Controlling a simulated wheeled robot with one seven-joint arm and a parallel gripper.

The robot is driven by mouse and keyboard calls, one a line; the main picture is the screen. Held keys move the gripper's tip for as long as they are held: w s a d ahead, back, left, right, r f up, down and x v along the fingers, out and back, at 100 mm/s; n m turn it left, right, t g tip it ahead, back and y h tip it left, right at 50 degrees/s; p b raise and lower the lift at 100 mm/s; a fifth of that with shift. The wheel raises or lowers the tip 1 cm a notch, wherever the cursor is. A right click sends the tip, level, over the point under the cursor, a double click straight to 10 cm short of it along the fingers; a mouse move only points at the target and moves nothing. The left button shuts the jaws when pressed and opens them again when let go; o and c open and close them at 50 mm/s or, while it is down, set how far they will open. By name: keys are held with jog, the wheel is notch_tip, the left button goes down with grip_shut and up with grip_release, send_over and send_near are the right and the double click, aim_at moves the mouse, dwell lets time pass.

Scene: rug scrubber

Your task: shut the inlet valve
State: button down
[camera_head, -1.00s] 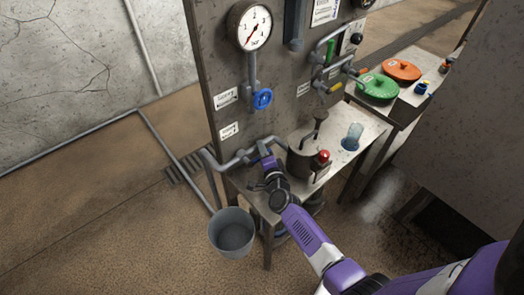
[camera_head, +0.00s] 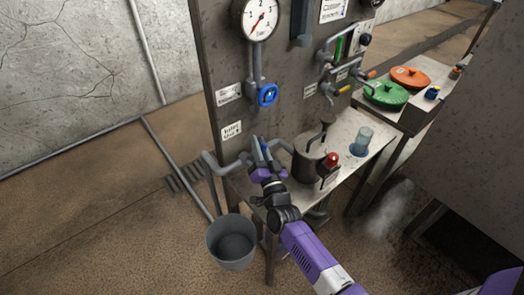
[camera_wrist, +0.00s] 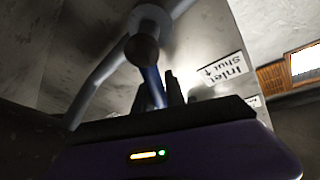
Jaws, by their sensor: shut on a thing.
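The inlet valve has a blue lever (camera_wrist: 154,86) on a round dark hub (camera_wrist: 142,48), fixed to a grey pipe. My gripper (camera_wrist: 157,92) is shut on the lever, with one dark finger on each side of it. In the head view my gripper (camera_head: 262,146) is at the pipe (camera_head: 233,166) low on the panel's front, and its fingers mostly hide the lever. A white inlet label (camera_head: 231,132) is on the panel up and left of the gripper. In the wrist view the label (camera_wrist: 224,69) reads "Inlet Shut" with an arrow, upside down.
A blue handwheel (camera_head: 267,94) and a gauge (camera_head: 260,18) are above on the panel (camera_head: 290,105). A metal pot (camera_head: 308,162), a red button (camera_head: 332,159) and a glass beaker (camera_head: 362,140) stand close on the right. A grey bucket (camera_head: 232,242) is below left.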

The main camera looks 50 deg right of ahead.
jog(key=shift+w+a+r+n+t+y+b, duration=0.15)
jog(key=shift+a+n+t+y+b, duration=0.25)
jog(key=shift+n+b, duration=0.45)
jog(key=shift+w+a+r+n+t+y+b, duration=0.1)
jog(key=shift+a+n+t+y+b, duration=0.15)
jog(key=shift+a+n+t+b, duration=0.6)
jog(key=shift+w+a+r+n+t+y+b, duration=0.15)
jog(key=shift+n+y+b, duration=0.25)
jog(key=shift+n, duration=0.9)
jog(key=c, duration=1.4)
grip_release()
jog(key=shift+r, duration=0.1)
jog(key=shift+s, duration=0.1)
jog(key=shift+s+a+f, duration=0.1)
jog(key=shift+s+f, duration=0.1)
jog(key=shift+s, duration=0.05)
jog(key=s+a, duration=0.2)
jog(key=s, duration=0.1)
jog(key=s+a, duration=0.1)
jog(key=s, duration=0.3)
jog(key=s+a, duration=0.2)
jog(key=s, duration=0.2)
jog(key=shift+a+b, duration=0.3)
jog(key=shift+a, duration=0.05)
